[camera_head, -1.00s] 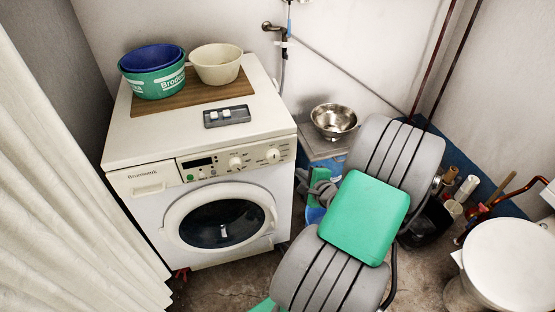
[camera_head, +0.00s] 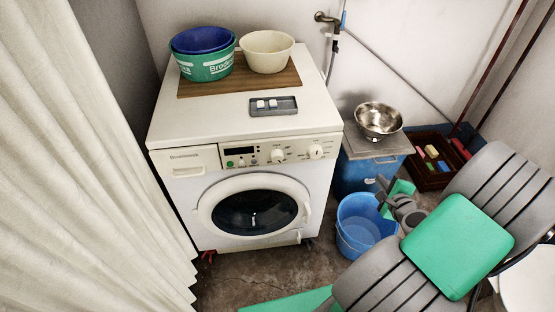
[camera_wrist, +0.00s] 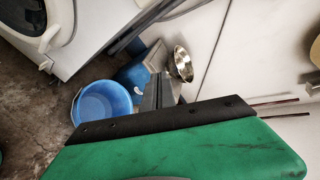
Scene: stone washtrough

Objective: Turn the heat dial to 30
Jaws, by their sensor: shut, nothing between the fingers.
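The white washing machine (camera_head: 175,205) stands left of centre in the head view. Its front panel has two round cream dials, a left one (camera_head: 277,155) and a right one (camera_head: 316,151). The print around them is too small to read, so I cannot tell which is the heat dial or where either points. My gripper (camera_head: 385,193) is shut and empty, partly hidden by my arm. It is right of the machine and apart from the dials. The wrist view shows part of the machine (camera_wrist: 92,45) at upper left; no dial can be made out clearly.
A blue bucket (camera_head: 360,232) stands on the floor between the machine and my arm. A steel bowl (camera_head: 379,121) sits behind it above a blue box (camera_head: 360,176). Basins (camera_head: 205,66) and a grey tray (camera_head: 273,106) rest on the machine. A curtain (camera_head: 90,160) hangs left.

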